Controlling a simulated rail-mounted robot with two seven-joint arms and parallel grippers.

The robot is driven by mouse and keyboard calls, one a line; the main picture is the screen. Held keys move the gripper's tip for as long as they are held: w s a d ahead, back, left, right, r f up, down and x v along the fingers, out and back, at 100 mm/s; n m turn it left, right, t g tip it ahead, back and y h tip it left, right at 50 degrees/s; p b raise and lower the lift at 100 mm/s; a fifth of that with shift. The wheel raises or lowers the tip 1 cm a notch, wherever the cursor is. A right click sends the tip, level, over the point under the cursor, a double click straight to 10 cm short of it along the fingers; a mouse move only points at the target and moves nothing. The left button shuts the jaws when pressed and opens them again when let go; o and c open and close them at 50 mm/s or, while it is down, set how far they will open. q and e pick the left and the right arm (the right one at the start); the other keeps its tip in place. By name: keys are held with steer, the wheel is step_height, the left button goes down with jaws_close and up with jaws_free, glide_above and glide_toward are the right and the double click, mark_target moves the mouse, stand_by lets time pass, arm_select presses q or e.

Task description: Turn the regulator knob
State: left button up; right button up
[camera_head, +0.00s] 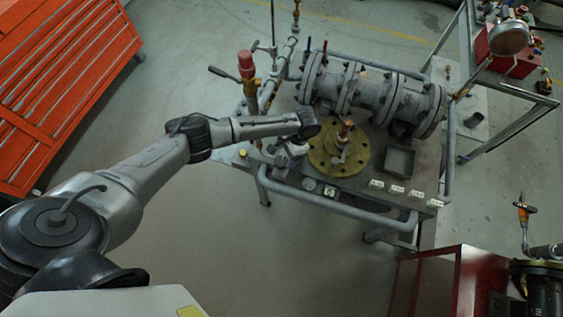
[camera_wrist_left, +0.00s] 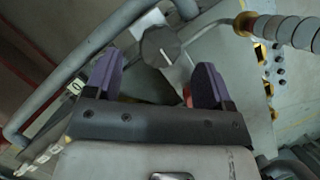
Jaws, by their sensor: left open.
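A grey, round, faceted knob (camera_wrist_left: 160,46) shows in the left wrist view, just beyond and between the fingertips; I take it to be the regulator knob. My left gripper (camera_wrist_left: 156,62) is open, with one purple finger on each side of the view. No finger visibly presses on the knob, but I cannot tell the exact depth gap. In the head view my left gripper (camera_head: 289,155) hangs over the left part of the valve table, left of the brass flange. I cannot make out the knob there. My right gripper is not in view.
The table carries a round brass flange (camera_head: 325,168), a large grey flanged pipe (camera_head: 375,95) and a rail (camera_head: 335,205) along its front. A red-topped valve (camera_head: 246,65) rises behind my arm. An orange tool cabinet (camera_head: 65,75) stands left, with open floor between.

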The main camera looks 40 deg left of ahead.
mark_target(282, 161)
arm_select(q)
steer(key=shift+b+x, duration=1.5)
steer(key=shift+x, duration=1)
steer(key=shift+c, duration=0.3)
